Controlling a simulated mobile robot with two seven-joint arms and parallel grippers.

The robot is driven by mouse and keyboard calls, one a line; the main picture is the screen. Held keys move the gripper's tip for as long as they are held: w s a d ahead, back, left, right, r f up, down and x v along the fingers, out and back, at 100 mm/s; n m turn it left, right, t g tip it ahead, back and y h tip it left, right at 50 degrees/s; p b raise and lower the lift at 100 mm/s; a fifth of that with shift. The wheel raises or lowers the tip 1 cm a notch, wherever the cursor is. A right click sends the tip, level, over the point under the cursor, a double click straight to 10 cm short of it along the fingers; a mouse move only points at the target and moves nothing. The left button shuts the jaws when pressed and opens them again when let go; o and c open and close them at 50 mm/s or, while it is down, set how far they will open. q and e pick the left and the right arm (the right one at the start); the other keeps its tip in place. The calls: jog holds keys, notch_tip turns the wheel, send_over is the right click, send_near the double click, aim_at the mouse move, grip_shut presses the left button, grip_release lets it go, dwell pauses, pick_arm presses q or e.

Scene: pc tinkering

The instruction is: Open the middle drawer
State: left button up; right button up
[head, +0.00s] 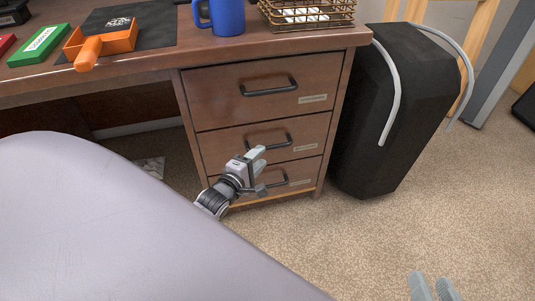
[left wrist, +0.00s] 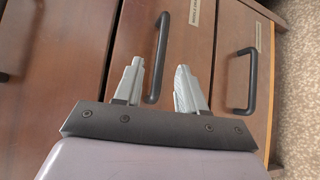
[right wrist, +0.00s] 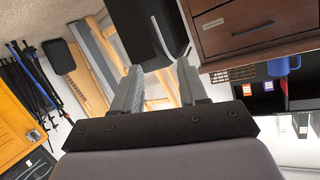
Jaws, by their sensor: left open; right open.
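The middle drawer (head: 225,147) is a brown wooden front, shut flush in the desk's drawer unit. Its dark bar handle (head: 270,142) also shows in the left wrist view (left wrist: 163,40). My left gripper (head: 262,170) is open and empty in front of the unit, low by the middle and bottom drawers. In the left wrist view, the middle handle lies across the gap between its fingers (left wrist: 158,85); I cannot tell whether they reach around it. My right gripper (head: 433,284) is open and empty, at the lower right over the carpet, away from the drawers.
The top drawer (head: 220,95) and bottom drawer handle (head: 272,184) are above and below; both drawers look shut. A black bin-like box (head: 400,110) with grey straps stands right of the unit. A blue mug (head: 227,17) and wire basket (head: 305,22) stand on the desk. Carpet in front is clear.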

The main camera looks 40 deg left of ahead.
pick_arm(q)
jog(key=shift+w+a+f+b, duration=0.15)
jog(key=shift+w+b, duration=0.45)
jog(key=shift+w, duration=0.7)
jog(key=shift+w+a+f+b, duration=0.1)
jog(key=shift+w+f+b, duration=0.3)
jog(key=shift+w, duration=0.9)
pick_arm(e)
jog(key=shift+s+d+n+t, duration=0.25)
jog(key=shift+d+n+t, duration=0.3)
jog(key=shift+d, duration=0.25)
pick_arm(q)
jog(key=shift+d+r, duration=0.1)
jog(key=shift+r, duration=0.1)
grip_shut()
